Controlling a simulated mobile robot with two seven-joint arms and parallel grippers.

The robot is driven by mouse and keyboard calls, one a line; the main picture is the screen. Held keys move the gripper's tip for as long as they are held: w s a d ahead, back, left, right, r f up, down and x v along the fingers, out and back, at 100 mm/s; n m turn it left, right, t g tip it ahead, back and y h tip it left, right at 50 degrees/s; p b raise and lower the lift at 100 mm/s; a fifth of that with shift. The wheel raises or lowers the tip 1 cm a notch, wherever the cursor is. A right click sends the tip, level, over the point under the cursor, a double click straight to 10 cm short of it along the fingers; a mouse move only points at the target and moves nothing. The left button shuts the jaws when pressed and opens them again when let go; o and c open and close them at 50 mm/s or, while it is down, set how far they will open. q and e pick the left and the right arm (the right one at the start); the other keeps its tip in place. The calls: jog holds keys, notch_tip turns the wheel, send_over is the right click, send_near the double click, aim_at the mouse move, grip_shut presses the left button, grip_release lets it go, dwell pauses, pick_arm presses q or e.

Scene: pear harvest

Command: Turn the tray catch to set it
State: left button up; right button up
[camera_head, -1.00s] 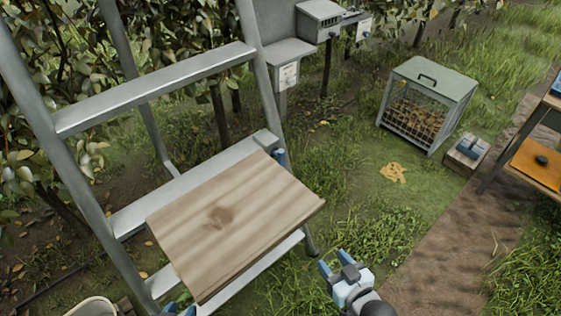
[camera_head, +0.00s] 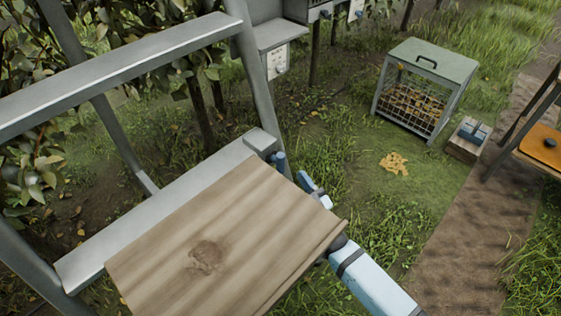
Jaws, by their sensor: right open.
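The wooden tray (camera_head: 215,245) sits against the grey ladder (camera_head: 150,225) at lower left, its top bare apart from a dark knot. The tray catch (camera_head: 278,160), a small blue piece, shows at the tray's far right corner beside the ladder rail. My right gripper (camera_head: 314,188) is open at the tray's right edge, its blue fingertips just right of and nearer than the catch, apart from it. The tray hides part of this gripper. My left gripper is not in view.
A grey-green wire-fronted cage (camera_head: 425,88) with brown contents stands on the grass at upper right. A small wooden block with blue-grey pieces (camera_head: 467,138) is beside it. A shelf with an orange surface (camera_head: 543,145) is at the right edge. Grey boxes on posts stand behind the ladder.

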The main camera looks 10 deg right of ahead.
aim_at(283, 167)
jog(key=x, duration=0.6)
jog(key=shift+w+a+r, duration=0.1)
jog(key=shift+c, duration=0.3)
jog(key=c, duration=0.8)
